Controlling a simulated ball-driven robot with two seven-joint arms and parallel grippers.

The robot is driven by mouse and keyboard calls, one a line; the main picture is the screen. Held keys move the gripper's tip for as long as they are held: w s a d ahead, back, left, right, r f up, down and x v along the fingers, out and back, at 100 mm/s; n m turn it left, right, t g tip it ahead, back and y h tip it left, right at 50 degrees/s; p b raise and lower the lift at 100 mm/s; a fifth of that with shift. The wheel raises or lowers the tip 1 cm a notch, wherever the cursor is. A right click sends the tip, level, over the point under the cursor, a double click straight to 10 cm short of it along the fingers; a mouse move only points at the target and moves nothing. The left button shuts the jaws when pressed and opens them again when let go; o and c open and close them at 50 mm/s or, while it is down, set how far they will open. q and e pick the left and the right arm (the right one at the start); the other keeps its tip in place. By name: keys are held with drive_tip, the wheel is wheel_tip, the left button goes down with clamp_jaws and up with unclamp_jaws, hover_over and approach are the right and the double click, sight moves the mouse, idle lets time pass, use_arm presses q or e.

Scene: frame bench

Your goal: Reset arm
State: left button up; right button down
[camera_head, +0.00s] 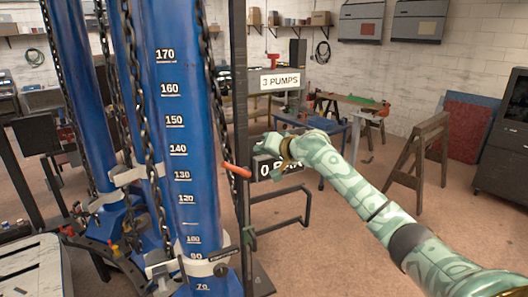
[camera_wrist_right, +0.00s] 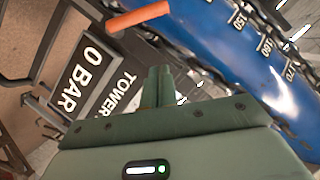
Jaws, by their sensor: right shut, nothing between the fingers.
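My right arm comes in from the lower right in the head view. Its gripper (camera_head: 268,146) is raised in front of the dark "0 BAR" sign (camera_head: 266,170) and covers part of it. In the right wrist view the fingers (camera_wrist_right: 158,86) are together, with nothing between them. An orange-red handle (camera_head: 237,171) sticks out beside the tall blue cylinder (camera_head: 178,120), left of and apart from the gripper. The handle also shows in the right wrist view (camera_wrist_right: 138,19), beyond the fingertips. My left gripper is in neither view.
Chains (camera_head: 211,90) hang along the blue cylinders, and a dark upright post (camera_head: 240,110) stands between cylinder and gripper. A white "3 PUMPS" sign (camera_head: 282,80) is above. A wooden trestle (camera_head: 418,165) and workbench (camera_head: 350,106) stand behind. Brown floor is open at centre right.

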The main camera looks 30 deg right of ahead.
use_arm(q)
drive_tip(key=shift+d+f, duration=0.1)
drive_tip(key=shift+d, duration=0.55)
use_arm(e)
drive_tip(key=shift+s+r, duration=0.15)
drive_tip(key=shift+s, duration=0.25)
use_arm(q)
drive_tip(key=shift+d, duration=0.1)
use_arm(e)
drive_tip(key=shift+d, duration=0.15)
